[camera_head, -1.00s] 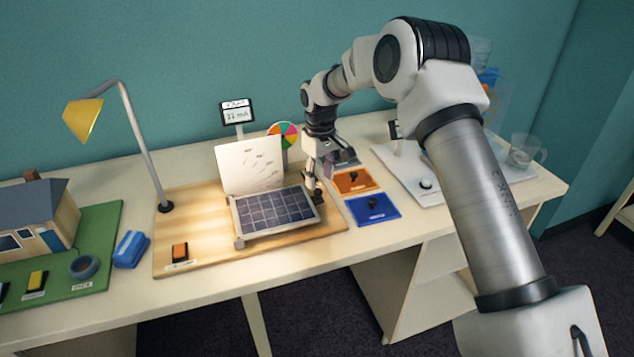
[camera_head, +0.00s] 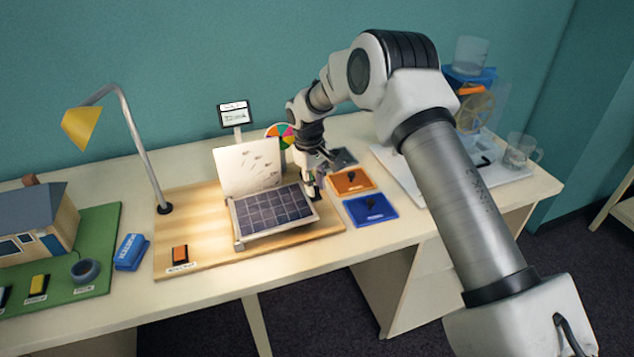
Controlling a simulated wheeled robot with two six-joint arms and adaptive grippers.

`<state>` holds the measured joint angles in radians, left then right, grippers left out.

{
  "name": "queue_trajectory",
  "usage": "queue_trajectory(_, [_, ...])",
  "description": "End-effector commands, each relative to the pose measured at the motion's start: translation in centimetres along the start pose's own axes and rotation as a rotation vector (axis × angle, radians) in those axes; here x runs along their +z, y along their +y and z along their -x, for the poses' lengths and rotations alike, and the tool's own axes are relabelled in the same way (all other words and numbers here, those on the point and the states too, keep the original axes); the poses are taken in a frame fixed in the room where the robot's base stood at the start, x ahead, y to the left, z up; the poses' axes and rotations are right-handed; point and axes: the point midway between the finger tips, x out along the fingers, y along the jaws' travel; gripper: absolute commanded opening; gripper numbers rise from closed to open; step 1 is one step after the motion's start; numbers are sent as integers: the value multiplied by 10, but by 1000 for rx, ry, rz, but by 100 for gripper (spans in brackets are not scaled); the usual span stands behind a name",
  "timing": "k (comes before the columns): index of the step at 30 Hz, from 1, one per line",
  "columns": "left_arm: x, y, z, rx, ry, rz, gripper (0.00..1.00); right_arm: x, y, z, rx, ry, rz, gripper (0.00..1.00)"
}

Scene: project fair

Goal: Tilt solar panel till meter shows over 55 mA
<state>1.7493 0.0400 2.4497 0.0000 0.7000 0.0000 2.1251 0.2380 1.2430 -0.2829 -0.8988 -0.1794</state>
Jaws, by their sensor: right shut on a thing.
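The dark solar panel (camera_head: 272,210) sits tilted in a pale frame on a wooden board (camera_head: 205,262), with a white card (camera_head: 247,168) standing behind it. The meter (camera_head: 235,114) stands on a post behind the board; its reading is too blurred to make out. A yellow desk lamp (camera_head: 82,126) leans over the board from the left. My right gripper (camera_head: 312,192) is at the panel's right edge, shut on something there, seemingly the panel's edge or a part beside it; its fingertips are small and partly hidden. My left gripper is not in view.
An orange switch (camera_head: 180,254) is at the board's front left. A model house (camera_head: 38,222) and blue box (camera_head: 131,250) are left; a glass mug (camera_head: 520,150) is right.

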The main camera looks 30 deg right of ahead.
Motion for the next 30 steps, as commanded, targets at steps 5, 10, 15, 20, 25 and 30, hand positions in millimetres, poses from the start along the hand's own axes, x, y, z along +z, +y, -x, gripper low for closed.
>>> queue_trajectory(5, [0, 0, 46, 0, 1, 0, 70, -8, -13, 56, 190, -67, 7, 0])
queue_trajectory(10, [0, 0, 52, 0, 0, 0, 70, -13, -24, 73, 304, -113, 2, 0])
queue_trajectory(15, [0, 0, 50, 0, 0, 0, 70, -13, -25, 74, 320, -121, -3, 0])
queue_trajectory(20, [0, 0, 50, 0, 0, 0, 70, -13, -25, 74, 319, -121, -2, 0])
queue_trajectory(25, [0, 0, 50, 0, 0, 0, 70, -12, -25, 74, 318, -122, -2, 49])
queue_trajectory(30, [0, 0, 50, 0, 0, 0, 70, -12, -25, 74, 317, -123, -1, 49])
